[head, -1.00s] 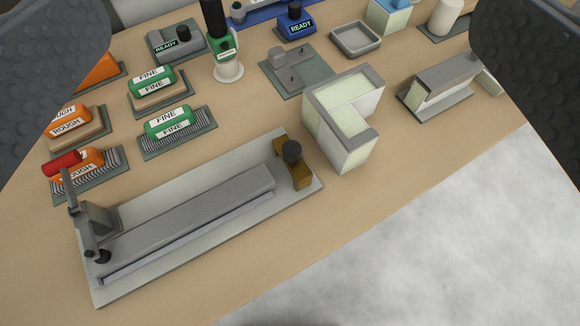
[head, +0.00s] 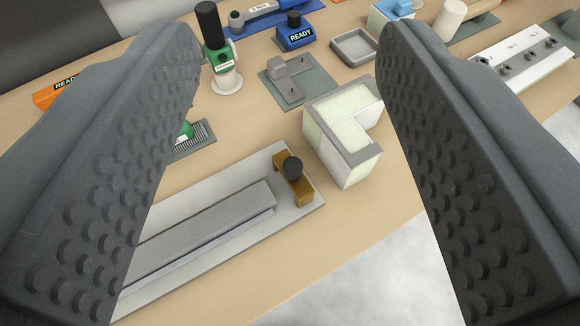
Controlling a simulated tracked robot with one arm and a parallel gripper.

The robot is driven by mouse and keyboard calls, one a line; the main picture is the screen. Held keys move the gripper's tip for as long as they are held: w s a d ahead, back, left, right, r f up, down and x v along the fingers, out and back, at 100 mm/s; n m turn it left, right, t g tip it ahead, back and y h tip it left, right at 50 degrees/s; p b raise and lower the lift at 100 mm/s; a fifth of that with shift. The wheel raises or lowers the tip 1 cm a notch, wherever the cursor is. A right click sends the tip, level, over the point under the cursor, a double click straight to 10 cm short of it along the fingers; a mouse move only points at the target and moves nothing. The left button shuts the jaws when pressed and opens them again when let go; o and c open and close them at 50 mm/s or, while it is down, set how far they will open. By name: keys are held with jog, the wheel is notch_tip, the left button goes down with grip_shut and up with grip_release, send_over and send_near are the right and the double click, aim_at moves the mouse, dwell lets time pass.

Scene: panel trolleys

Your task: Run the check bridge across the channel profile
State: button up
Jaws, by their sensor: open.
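The check bridge (head: 298,187) is a brown block with a black round knob on top. It stands upright at the right end of the grey channel profile (head: 215,222), on the pale base plate (head: 310,203); I cannot tell whether it touches the profile. The profile lies lengthwise on the plate, and its left part is hidden behind my left finger. My gripper (head: 290,60) is open and empty, with one dark dimpled finger on each side of the view. The bridge shows in the gap between the fingers, and neither finger is seen touching it.
Behind are a grey-green plate (head: 312,90), a grey tray (head: 355,46), a green bottle-like tool (head: 222,62) and a blue READY block (head: 296,38). Bare table lies in front of the plate.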

jog(key=w+f+g+p, duration=0.1)
jog(key=w+g+p, duration=0.2)
jog(key=w+p, duration=0.3)
jog(key=m+g+p, duration=0.3)
jog(key=g+p, duration=0.9)
jog(key=p, duration=1.5)
send_over(292, 165)
notch_tip(292, 165, down, 16)
notch_tip(292, 165, down, 13)
jog(key=shift+r+p, duration=0.1)
jog(key=shift+p, duration=0.9)
grip_shut()
